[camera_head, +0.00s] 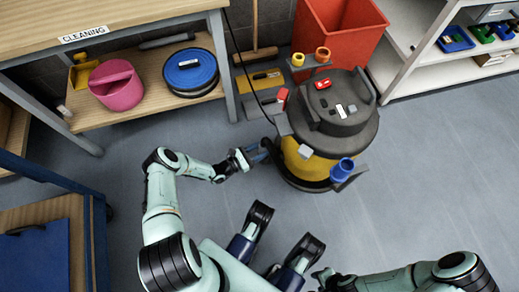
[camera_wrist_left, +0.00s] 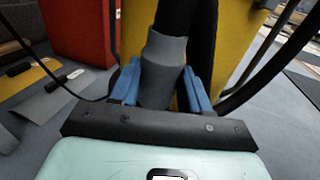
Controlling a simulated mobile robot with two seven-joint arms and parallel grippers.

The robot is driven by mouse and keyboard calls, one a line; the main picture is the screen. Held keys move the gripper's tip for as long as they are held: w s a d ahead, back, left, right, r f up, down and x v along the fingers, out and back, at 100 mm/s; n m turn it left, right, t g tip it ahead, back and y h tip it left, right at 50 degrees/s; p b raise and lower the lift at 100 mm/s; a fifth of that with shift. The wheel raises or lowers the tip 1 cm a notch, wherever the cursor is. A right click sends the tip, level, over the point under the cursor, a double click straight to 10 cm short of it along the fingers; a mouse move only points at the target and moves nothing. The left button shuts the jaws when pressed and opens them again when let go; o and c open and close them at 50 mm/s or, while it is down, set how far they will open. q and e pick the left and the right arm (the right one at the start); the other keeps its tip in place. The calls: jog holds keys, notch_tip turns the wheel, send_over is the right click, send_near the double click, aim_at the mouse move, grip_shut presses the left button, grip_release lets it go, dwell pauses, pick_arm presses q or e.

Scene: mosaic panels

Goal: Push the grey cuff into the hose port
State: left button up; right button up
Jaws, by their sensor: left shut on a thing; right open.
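The grey cuff (camera_wrist_left: 164,62) is between the two blue fingers of my left gripper (camera_wrist_left: 162,88) in the left wrist view. A black hose (camera_wrist_left: 181,16) comes out of the cuff's upper end. The cuff's lower end is hidden behind the gripper. In the head view my left gripper (camera_head: 259,154) is at the left side of the yellow and black vacuum cleaner (camera_head: 334,118). I cannot make out the hose port or whether the cuff touches it. My right gripper (camera_head: 321,275) is open near the bottom edge of the head view, partly cut off.
A blue cup-shaped part (camera_head: 342,168) sticks out from the vacuum's front right. A red bin (camera_head: 345,30) stands behind it. A bench (camera_head: 70,25) with a lower shelf is at upper left, white shelves (camera_head: 425,65) at upper right. The floor (camera_head: 440,170) at right is clear.

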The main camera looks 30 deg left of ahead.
pick_arm(q)
jog(key=shift+f, duration=1)
jog(key=o, duration=1.2)
pick_arm(e)
jog(key=shift+s, duration=0.1)
pick_arm(q)
jog(key=p+v, duration=0.2)
jog(key=v, duration=1.1)
jog(key=shift+s+p, duration=0.2)
jog(key=shift+p, duration=0.15)
pick_arm(e)
jog(key=shift+t, duration=0.7)
jog(key=w+r, duration=0.1)
jog(key=w, duration=0.2)
jog(key=w+r, duration=0.1)
jog(key=shift+w+a+r, duration=0.15)
jog(key=shift+a+r, duration=0.15)
